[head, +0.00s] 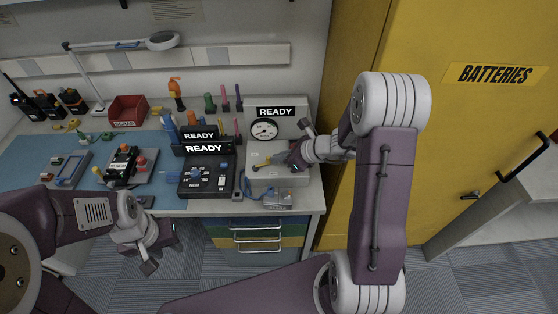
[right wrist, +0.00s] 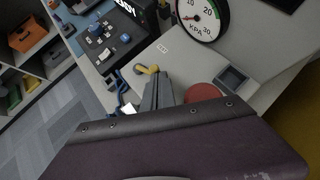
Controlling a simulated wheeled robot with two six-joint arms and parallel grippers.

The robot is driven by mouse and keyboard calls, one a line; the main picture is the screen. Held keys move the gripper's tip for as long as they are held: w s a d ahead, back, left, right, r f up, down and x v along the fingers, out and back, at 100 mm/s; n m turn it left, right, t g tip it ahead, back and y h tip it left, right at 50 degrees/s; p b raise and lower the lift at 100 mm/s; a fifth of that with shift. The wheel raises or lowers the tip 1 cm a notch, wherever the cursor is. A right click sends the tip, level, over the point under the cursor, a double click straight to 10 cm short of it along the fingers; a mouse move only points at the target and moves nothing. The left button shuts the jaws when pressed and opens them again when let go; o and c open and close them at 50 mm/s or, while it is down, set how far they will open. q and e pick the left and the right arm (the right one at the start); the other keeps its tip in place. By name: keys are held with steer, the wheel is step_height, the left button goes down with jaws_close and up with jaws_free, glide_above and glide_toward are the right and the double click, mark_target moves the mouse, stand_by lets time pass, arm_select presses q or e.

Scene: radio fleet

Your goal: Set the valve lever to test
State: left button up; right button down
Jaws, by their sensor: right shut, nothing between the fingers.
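The valve lever (head: 262,167) is a small yellow handle on the light grey panel (head: 258,183) below a round pressure gauge (head: 264,130). In the right wrist view the lever (right wrist: 147,69) shows just beyond my right fingertips, and its label lettering is too small to read. My right gripper (head: 296,156) is shut and empty, beside the lever on its right in the head view. In the right wrist view its fingers (right wrist: 155,88) point toward the lever; I cannot tell whether they touch it. My left gripper (head: 162,255) is open and empty in front of the bench.
A black READY console (head: 208,175) stands left of the panel. A red round part (right wrist: 203,92) and a dark square recess (right wrist: 232,77) are close to my right fingers. A yellow batteries cabinet (head: 460,130) stands right of the bench.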

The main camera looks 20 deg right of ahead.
steer(key=shift+s+f, duration=0.1)
steer(key=shift+s, duration=0.05)
steer(key=shift+s+a+b, duration=0.35)
steer(key=shift+s+b, duration=0.1)
steer(key=shift+s, duration=0.2)
steer(key=shift+d, duration=0.15)
